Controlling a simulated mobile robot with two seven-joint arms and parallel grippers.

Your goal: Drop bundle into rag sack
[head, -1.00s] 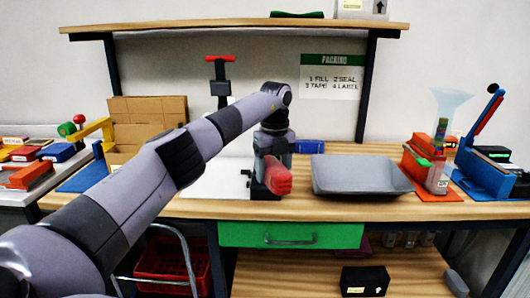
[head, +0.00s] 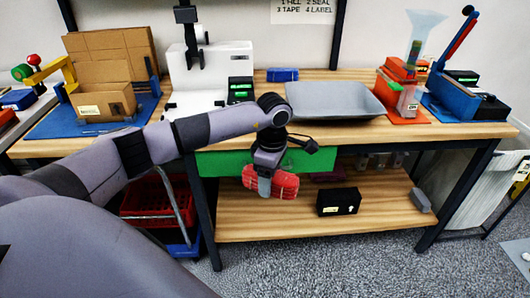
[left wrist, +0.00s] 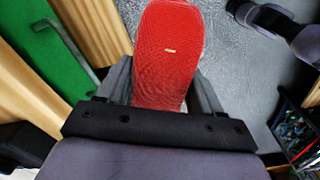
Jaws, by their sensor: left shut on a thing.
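A red bundle (head: 287,185) with a mesh-like skin hangs in my left gripper (head: 265,184), in front of the packing bench and just below its green drawer. In the left wrist view the bundle (left wrist: 168,60) sits between the two grey fingers of my left gripper (left wrist: 165,85), which are shut on it. Grey floor shows beyond it. A pale, tall sack-like thing (head: 478,190) on a dark frame stands past the bench's right end. I cannot tell whether it is the rag sack; its opening is not clear. My right gripper is not in view.
The bench (head: 345,138) holds a grey tray (head: 330,100), a scale and orange and blue tools. The green drawer (head: 215,163) is close behind the bundle. A lower shelf (head: 245,222) bears a black box (head: 338,202). A red crate (head: 150,205) is at left. Front floor is clear.

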